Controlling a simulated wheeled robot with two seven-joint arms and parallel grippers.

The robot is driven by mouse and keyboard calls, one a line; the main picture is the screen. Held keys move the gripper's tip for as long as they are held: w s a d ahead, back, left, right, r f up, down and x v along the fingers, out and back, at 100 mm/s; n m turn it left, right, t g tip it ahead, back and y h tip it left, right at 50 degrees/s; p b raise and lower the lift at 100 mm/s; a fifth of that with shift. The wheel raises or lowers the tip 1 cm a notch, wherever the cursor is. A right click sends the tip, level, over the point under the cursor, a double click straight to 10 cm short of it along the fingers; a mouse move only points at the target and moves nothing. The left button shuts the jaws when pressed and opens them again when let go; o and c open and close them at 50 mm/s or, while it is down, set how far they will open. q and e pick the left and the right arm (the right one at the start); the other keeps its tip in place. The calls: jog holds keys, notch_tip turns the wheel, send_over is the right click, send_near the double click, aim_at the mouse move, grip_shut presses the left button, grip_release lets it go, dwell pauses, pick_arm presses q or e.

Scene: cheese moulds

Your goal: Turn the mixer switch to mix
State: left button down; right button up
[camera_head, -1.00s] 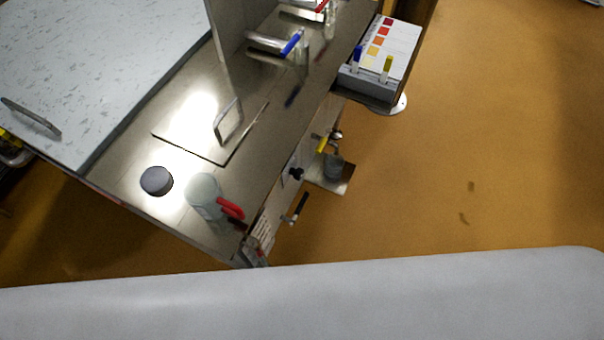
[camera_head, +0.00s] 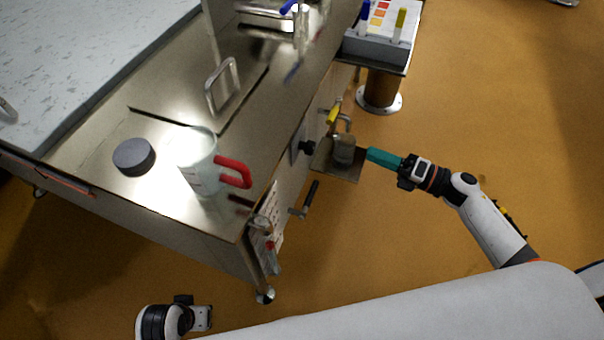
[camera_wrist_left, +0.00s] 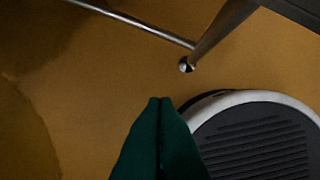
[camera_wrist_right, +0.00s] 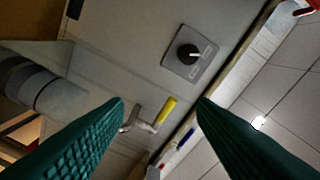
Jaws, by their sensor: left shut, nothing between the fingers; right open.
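The mixer switch is a black round knob on a grey square plate on the bench's front panel. It shows in the right wrist view (camera_wrist_right: 187,53), its white pointer towards the right of the picture; the plate's lettering is too small to read. In the head view the knob (camera_head: 306,147) is small and dark. My right gripper (camera_head: 370,155) has green fingers, apart from the switch, in front of the panel. In the right wrist view its fingers (camera_wrist_right: 160,101) are spread and empty. My left gripper (camera_wrist_left: 160,100) is shut and empty, low over the floor.
A yellow-handled valve (camera_wrist_right: 167,109) is beside the switch, with a cup (camera_head: 344,148) below it on a small shelf (camera_head: 336,172). A black-handled lever (camera_head: 312,192) sticks out nearby. A jug with a red handle (camera_head: 199,170) stands on the bench.

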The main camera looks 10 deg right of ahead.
aim_at(307, 147)
pick_arm(q)
jog(key=shift+s+a+r+b, duration=0.15)
jog(key=shift+a+r+b, duration=0.25)
jog(key=shift+r, duration=0.45)
pick_arm(e)
jog(key=w+a+r+n+g+y, duration=0.1)
jog(key=a+n, duration=0.1)
jog(key=a, duration=0.5)
jog(key=w+a+r+n+g, duration=0.1)
jog(key=w+a+n+g, duration=0.1)
jog(key=a, duration=0.4)
jog(key=shift+w+a+n+y, duration=0.25)
jog(key=shift+a+n+y, duration=0.15)
jog(key=shift+n, duration=0.4)
